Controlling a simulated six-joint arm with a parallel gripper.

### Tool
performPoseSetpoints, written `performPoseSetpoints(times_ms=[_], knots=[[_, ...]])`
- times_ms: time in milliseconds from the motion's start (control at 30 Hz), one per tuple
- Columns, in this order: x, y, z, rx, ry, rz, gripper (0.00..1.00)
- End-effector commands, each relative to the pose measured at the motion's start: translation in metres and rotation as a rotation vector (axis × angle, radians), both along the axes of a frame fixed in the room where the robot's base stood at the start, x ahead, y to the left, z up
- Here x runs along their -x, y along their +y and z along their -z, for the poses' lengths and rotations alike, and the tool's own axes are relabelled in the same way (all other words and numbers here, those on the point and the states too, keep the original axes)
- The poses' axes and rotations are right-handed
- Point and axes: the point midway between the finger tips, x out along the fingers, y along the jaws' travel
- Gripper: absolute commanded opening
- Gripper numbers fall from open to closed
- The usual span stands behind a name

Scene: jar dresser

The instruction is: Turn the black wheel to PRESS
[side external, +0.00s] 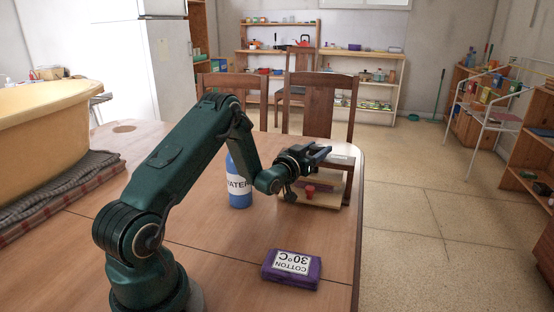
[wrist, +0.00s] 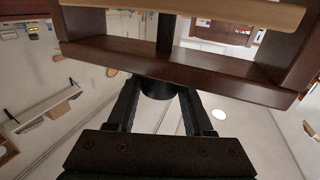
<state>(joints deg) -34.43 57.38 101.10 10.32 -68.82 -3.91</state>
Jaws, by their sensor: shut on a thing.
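The black wheel (wrist: 157,89) shows in the wrist view at the end of a dark shaft that runs through a brown wooden crossbar (wrist: 180,67). My gripper (wrist: 158,86) has a finger on each side of the wheel and is shut on it. In the side view my gripper (side external: 321,154) is over the small wooden press frame (side external: 347,187) at the table's far right, and the wheel is hidden by it. The press has a pale base (side external: 316,204), with a small red thing (side external: 310,190) low at its front. No PRESS marking is readable.
A blue WATER bottle (side external: 240,184) stands left of the press, close to my arm. A purple box labelled COTTON 30°C (side external: 291,269) lies nearer on the table. A yellow tub (side external: 45,118) on folded cloth is at the left. Wooden chairs (side external: 325,105) stand behind the table.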

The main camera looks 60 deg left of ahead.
Motion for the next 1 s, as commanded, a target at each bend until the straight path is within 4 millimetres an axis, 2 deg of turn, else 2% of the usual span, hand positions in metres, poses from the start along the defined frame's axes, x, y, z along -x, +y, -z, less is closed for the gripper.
performPoseSetpoints(times_ms=[333,367,400,433,767,1000], knots=[[0.000,0.000,0.000,-0.003,0.001,0.017,0.00],[0.000,0.000,0.000,-0.003,0.001,0.017,0.55],[0.000,0.000,0.000,-0.003,0.001,0.016,0.70],[0.000,0.000,0.000,-0.003,0.001,0.016,0.81],[0.001,0.000,0.000,-0.002,0.001,0.015,0.81],[0.017,-0.007,0.001,-0.001,0.004,0.015,0.81]])
